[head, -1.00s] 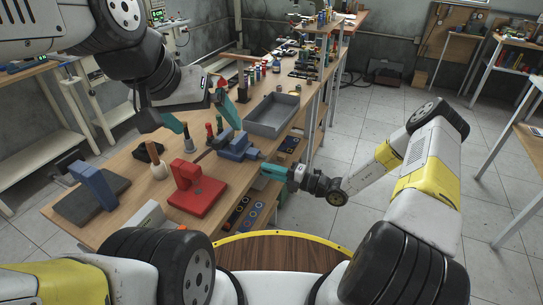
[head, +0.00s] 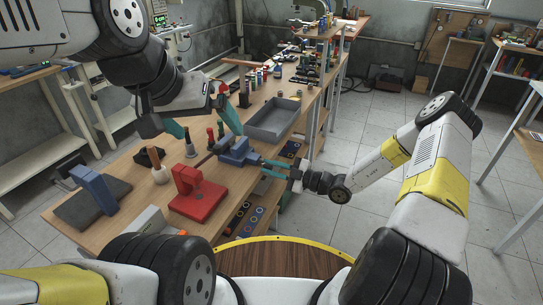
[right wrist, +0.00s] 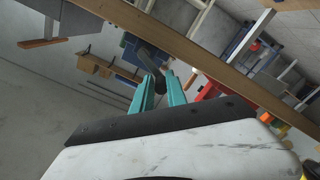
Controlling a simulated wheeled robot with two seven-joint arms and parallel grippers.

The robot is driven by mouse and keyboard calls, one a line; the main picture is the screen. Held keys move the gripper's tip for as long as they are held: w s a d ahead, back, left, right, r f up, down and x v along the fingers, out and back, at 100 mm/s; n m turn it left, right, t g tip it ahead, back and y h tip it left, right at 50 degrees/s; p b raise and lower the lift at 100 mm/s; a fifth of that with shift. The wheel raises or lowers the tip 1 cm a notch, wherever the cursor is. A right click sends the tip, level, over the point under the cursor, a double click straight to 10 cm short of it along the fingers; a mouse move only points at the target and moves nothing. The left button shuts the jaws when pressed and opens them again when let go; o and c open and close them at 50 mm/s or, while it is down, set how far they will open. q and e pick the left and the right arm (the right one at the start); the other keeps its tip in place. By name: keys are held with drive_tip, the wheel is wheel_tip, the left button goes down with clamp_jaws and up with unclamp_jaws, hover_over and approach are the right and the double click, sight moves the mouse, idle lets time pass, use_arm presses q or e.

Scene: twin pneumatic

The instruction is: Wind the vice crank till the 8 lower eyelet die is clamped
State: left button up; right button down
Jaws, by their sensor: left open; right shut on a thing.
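The blue vice (head: 238,153) sits near the right edge of the workbench. My right gripper (head: 268,166) is at its right side, just past the bench edge. In the right wrist view its teal fingers (right wrist: 162,88) are shut on a dark handle (right wrist: 150,62), which appears to be the vice crank. Blue parts of the vice (right wrist: 130,46) show behind it. My left gripper (head: 209,130) is open and empty, its fingers above the bench to the left of and behind the vice. The 8 lower eyelet die is too small or hidden to make out.
A red press (head: 198,193) stands in front of the vice, and a grey tray (head: 274,118) lies behind it. A blue stand on a dark base (head: 95,190) is at the left. Several small tools stand between.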

drive_tip(key=shift+w+d+r+m, duration=0.1)
drive_tip(key=shift+w+d+m, duration=0.05)
drive_tip(key=shift+m, duration=0.45)
drive_tip(key=shift+w+d+m, duration=0.1)
drive_tip(key=shift+m, duration=0.5)
drive_tip(key=c, duration=1.4)
unclamp_jaws()
drive_tip(key=shift+r, duration=0.1)
drive_tip(key=v, duration=0.7)
drive_tip(key=shift+s+d, duration=0.2)
drive_tip(key=shift+d, duration=0.15)
